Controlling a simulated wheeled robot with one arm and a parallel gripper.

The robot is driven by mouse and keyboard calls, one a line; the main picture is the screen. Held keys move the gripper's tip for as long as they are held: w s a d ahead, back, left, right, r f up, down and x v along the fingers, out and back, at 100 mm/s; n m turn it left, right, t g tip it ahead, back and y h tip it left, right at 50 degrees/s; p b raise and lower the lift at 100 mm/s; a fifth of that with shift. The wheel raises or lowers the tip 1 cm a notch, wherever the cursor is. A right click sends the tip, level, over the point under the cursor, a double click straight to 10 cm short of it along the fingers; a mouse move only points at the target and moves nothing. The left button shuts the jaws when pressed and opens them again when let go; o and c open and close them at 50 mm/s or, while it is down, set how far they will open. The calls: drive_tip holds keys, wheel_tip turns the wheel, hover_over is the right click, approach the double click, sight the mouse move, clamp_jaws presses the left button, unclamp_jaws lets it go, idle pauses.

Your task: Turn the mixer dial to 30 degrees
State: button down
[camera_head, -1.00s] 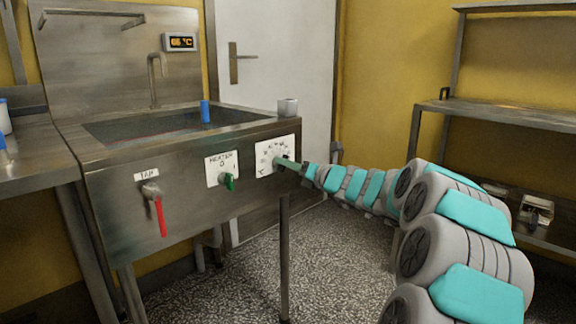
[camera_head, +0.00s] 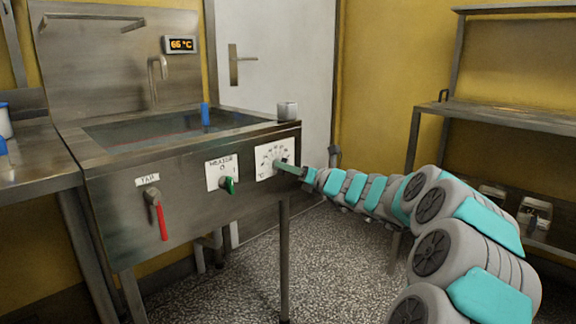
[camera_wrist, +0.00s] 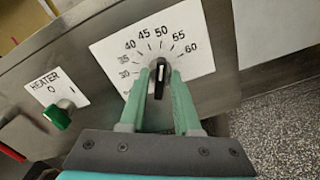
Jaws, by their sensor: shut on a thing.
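The mixer dial (camera_wrist: 161,80) is a black knob with a white pointer line, on a white scale plate (camera_wrist: 110,52) marked in numbers up to 60. In the wrist view its pointer faces roughly towards the 50 mark. My gripper (camera_wrist: 162,74) has its two green fingers on either side of the knob, shut on it. In the head view my gripper (camera_head: 283,166) reaches the dial plate (camera_head: 265,152) from the right; the fingers and arm hide part of the dial there.
The green heater knob (camera_head: 229,185) and red-handled tap (camera_head: 160,215) are left of the dial. A blue object (camera_head: 205,114) and a grey cup (camera_head: 288,110) are at the sink (camera_head: 110,152). An orange °C display (camera_head: 181,45) hangs above. Floor (camera_head: 330,260) is open below.

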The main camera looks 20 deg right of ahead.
drive_tip(key=shift+a+n+b, duration=0.15)
drive_tip(key=shift+n+b, duration=2.45)
drive_tip(key=shift+n, duration=2.5)
drive_tip(key=shift+a+n+b, duration=0.1)
drive_tip(key=shift+n+b, duration=2.5)
drive_tip(key=shift+n, duration=2.5)
drive_tip(key=c, duration=0.9)
unclamp_jaws()
